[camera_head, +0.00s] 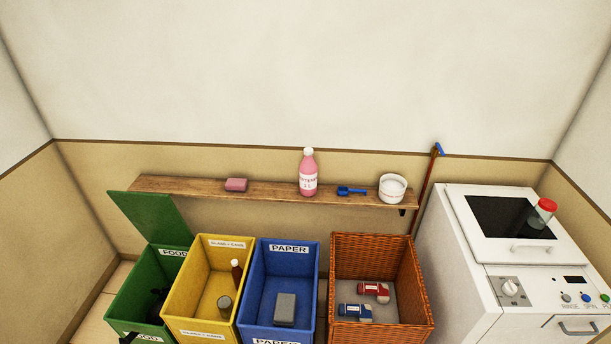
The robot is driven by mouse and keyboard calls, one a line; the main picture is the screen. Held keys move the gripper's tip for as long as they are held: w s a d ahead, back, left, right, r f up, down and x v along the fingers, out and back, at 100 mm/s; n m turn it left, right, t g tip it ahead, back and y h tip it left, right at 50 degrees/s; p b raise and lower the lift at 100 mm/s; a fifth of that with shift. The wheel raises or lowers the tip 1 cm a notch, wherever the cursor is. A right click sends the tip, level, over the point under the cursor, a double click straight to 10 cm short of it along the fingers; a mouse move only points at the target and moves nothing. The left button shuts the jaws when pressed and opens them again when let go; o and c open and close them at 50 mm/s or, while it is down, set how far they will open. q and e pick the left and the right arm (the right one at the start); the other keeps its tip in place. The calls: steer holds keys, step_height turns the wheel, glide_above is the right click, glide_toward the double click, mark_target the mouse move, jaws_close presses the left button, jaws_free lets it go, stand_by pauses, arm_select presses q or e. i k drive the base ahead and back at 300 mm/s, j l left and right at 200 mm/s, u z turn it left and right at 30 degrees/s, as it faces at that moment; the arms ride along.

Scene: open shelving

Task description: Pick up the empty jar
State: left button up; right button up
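A clear jar with a red lid (543,212) stands upright on the lid of the white washing machine (468,270), at the right. Its glass looks dark against the machine's window behind it, and I see no clear contents.
A wooden shelf (270,190) holds pink soap (236,185), a pink bottle (308,174), a blue scoop (351,191) and a white bowl (393,188). Below stand green (150,215), yellow (178,295) and blue (262,275) bins and a wicker basket (405,285). A stick leans beside the machine.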

mark_target(544, 211)
steer(key=z, duration=1.6)
steer(key=k+l+u, duration=0.1)
steer(key=u, duration=2.35)
steer(key=z, duration=2.4)
